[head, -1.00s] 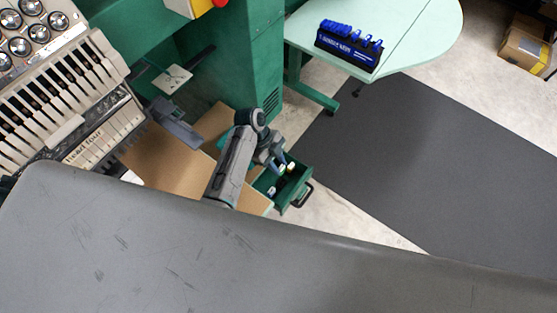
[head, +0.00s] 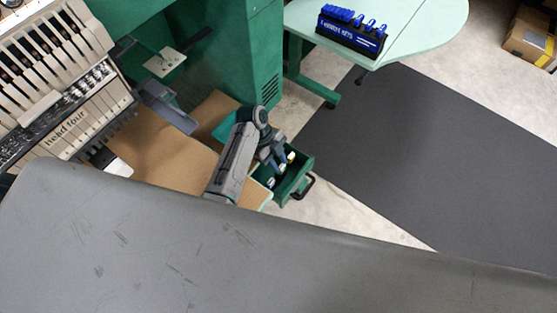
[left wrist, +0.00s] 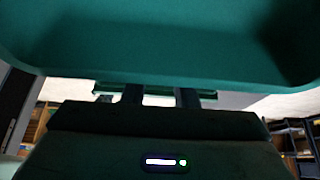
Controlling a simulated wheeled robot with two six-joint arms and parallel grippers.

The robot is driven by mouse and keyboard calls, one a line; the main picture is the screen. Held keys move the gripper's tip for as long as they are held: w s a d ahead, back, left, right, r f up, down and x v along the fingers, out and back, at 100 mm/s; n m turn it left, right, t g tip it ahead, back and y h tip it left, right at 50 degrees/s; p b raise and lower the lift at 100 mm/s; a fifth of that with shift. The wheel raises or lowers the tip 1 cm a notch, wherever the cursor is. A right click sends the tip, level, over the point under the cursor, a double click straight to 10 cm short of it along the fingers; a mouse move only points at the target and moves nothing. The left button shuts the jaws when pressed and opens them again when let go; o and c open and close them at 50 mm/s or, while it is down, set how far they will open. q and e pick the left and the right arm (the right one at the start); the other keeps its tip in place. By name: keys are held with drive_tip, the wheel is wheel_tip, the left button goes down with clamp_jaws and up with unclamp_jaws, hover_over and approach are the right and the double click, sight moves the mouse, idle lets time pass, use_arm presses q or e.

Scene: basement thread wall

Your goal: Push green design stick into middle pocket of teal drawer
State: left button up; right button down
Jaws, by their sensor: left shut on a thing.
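The green drawer (head: 302,172) stands open beside the front of the brown board, with small white-topped pieces in its pockets. My left gripper (head: 279,168) is over the drawer with its fingers pointing down into it. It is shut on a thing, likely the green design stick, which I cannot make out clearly. In the left wrist view the two dark fingers (left wrist: 160,96) reach to a narrow dark green bar (left wrist: 155,88). A broad teal surface fills the top of that view. The middle pocket is mostly hidden by the gripper. My right gripper is not in view.
A black handle (head: 304,188) is on the drawer's outer face. A green cabinet (head: 240,60) rises behind. A pale green table (head: 410,25) holds a rack of blue sticks (head: 352,36). The dark floor mat (head: 420,160) is clear.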

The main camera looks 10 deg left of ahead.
use_arm(q)
drive_tip(key=shift+f, duration=0.25)
idle(0.3)
drive_tip(key=shift+a+p, duration=0.15)
drive_tip(key=shift+p, duration=0.15)
drive_tip(key=shift+f, duration=0.2)
drive_tip(key=shift+f+b, duration=0.35)
drive_tip(key=shift+f, duration=0.05)
drive_tip(key=o, duration=0.9)
drive_tip(key=shift+r, duration=0.1)
